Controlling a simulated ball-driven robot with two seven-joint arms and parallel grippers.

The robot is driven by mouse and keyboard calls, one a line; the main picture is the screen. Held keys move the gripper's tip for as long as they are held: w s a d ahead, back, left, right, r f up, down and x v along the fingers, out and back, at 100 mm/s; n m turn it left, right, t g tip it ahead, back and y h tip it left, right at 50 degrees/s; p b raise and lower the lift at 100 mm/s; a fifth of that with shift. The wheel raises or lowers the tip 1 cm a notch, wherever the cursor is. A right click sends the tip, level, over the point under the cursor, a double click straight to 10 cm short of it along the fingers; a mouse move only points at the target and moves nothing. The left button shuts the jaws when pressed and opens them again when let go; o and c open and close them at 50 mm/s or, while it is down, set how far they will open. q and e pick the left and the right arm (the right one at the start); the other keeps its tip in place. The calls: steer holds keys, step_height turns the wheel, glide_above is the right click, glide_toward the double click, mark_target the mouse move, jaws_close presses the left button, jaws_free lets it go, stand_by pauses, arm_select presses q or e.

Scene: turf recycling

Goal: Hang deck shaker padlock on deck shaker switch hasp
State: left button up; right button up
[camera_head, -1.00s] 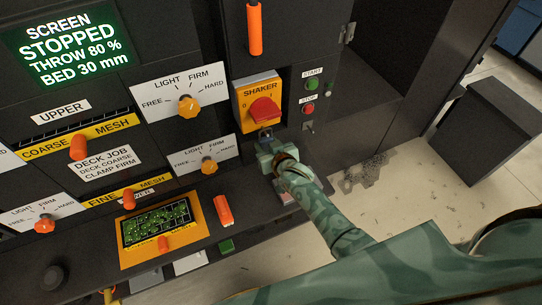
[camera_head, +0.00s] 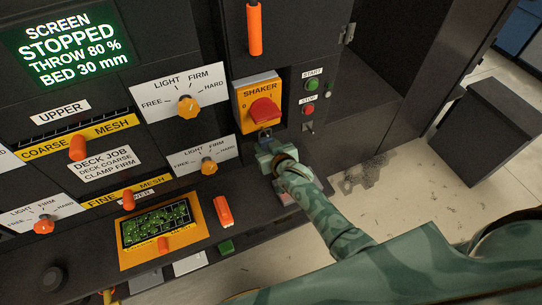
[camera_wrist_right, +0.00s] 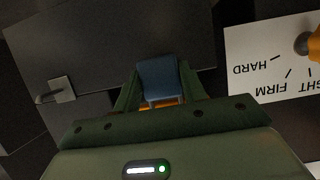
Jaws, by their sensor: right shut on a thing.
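The deck shaker switch (camera_head: 257,101) is a yellow plate marked SHAKER with a red rotary knob (camera_head: 264,111) on the dark machine front. My right gripper (camera_head: 266,147) is just below the switch, shut on the blue padlock. Little of the padlock shows in the head view, directly under the knob. In the right wrist view the blue padlock body (camera_wrist_right: 158,79) sits between the two green fingers. My left gripper is not in view.
START (camera_head: 312,84) and STOP (camera_head: 308,109) buttons sit close right of the switch. A clamp dial (camera_head: 209,166) is left of my gripper. Below lies a dark ledge with an orange-framed mesh tray (camera_head: 193,243) and an orange handle (camera_head: 222,211). An orange bar handle (camera_head: 254,29) is above.

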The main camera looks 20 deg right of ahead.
steer(key=shift+f, duration=0.15)
steer(key=o, duration=1.1)
steer(key=p+v, duration=0.3)
steer(key=v, duration=1.3)
steer(key=s+f+n+g+b, duration=0.1)
steer(key=s+f+g+b, duration=0.1)
steer(key=s+f, duration=0.5)
steer(key=s+f+g+b, duration=0.1)
steer(key=s+f+g, duration=0.15)
steer(key=f, duration=0.85)
steer(key=s+f+n+g+b, duration=0.1)
steer(key=s+f+g+b, duration=0.1)
steer(key=s+f, duration=0.5)
steer(key=s+d+f+g+b, duration=0.2)
steer(key=s+f+b, duration=0.1)
steer(key=s+f, duration=0.4)
steer(key=s+d+f+g+b, duration=0.2)
steer(key=s+f+b, duration=0.2)
steer(key=s+f, duration=0.3)
steer(key=s+d+f+n+g+h+b, duration=0.1)
steer(key=s+d+f+g+b, duration=0.1)
steer(key=s+f+b, duration=0.2)
step_height(320, 180, down, 6)
steer(key=s, duration=0.3)
steer(key=shift+d, duration=0.35)
